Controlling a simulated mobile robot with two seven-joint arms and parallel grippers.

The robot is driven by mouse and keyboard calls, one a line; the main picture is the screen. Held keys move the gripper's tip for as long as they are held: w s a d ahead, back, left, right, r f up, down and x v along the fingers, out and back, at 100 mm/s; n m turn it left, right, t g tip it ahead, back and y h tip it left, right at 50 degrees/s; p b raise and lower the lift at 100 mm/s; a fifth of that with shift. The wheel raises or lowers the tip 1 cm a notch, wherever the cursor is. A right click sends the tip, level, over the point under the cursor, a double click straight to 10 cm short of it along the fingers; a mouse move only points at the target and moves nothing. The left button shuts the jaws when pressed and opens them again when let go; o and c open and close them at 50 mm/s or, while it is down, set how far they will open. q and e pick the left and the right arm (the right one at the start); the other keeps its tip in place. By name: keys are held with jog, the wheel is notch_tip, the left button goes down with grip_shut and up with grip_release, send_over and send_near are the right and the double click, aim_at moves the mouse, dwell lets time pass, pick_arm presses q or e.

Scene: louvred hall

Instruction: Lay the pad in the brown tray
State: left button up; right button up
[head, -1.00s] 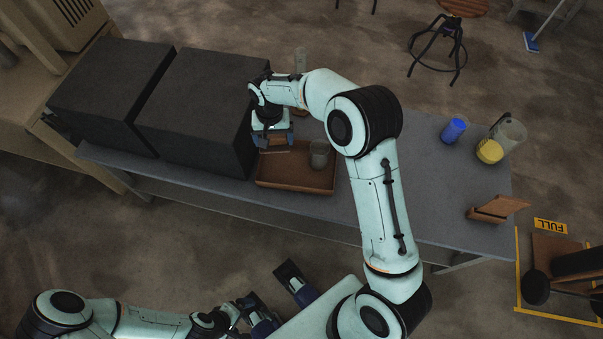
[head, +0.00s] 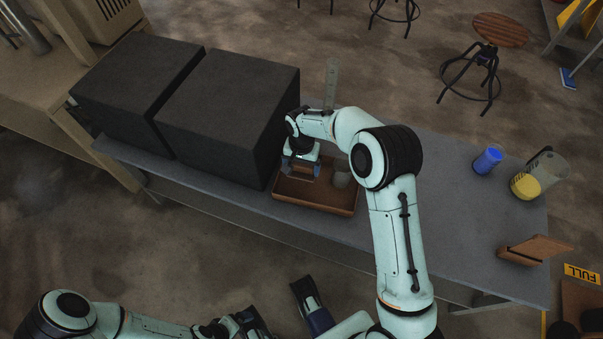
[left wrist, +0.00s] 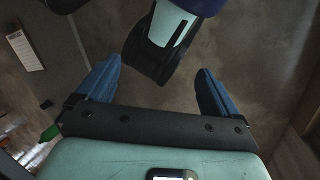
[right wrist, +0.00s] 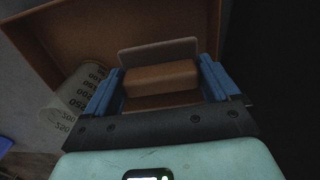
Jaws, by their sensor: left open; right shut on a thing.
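The pad (right wrist: 160,77) is a brown block between the fingers of my right gripper (right wrist: 158,75), with a thin grey-brown plate standing at its far side. In the head view my right gripper (head: 302,168) is shut on it over the left part of the brown tray (head: 315,207); the arm and hand hide most of the pad there. The tray's wall also shows in the right wrist view (right wrist: 110,22). I cannot tell whether the pad touches the tray floor. My left gripper (left wrist: 158,70) is open and empty, low in front of the table.
A clear marked beaker (head: 342,175) is at the tray's right end; I cannot tell if it stands inside. Two dark boxes (head: 230,110) fill the table's left. A blue cup (head: 487,160), a yellow-bottomed jug (head: 527,187) and a wooden stand (head: 535,250) are at the right.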

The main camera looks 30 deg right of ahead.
aim_at(302, 173)
pick_arm(q)
jog(key=shift+w+a+f+b, duration=0.35)
jog(key=shift+w+f, duration=0.1)
jog(key=shift+w, duration=0.2)
pick_arm(e)
jog(key=shift+f, duration=2.2)
jog(key=shift+f, duration=0.15)
jog(key=o, duration=0.8)
jog(key=shift+c, duration=0.2)
pick_arm(q)
jog(key=shift+w+f+t, duration=0.1)
jog(key=shift+t, duration=0.2)
